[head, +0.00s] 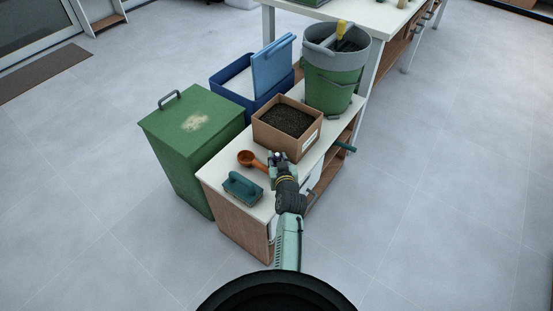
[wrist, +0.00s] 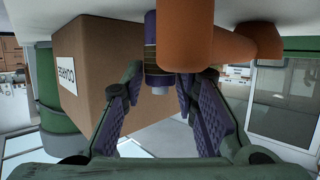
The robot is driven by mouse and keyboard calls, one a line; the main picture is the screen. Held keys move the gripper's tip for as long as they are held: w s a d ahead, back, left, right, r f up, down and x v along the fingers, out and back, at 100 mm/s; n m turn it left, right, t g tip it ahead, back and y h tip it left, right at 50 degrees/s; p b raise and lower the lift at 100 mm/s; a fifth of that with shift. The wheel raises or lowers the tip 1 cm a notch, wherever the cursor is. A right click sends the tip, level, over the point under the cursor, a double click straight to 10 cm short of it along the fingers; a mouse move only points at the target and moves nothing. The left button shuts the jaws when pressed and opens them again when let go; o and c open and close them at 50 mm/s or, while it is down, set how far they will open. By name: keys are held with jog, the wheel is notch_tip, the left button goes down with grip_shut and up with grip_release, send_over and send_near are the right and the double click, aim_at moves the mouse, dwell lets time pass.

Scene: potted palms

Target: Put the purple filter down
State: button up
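The purple filter (wrist: 152,48) is a small dark cylinder with a pale cap, between my gripper's fingertips (wrist: 160,80) in the wrist view. That view is upside down, with the white cabinet top along its upper edge. The fingers close in on both sides of the filter with no clear gap. In the head view my gripper (head: 277,170) is low over the cabinet top (head: 223,168), and the filter (head: 277,156) shows small at its tip. The filter's base appears at or very near the surface; exact contact is hard to see.
A grey-green bucket (head: 333,85) stands at the far end. A green bin (head: 190,140) adjoins the left side.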

grip_shut()
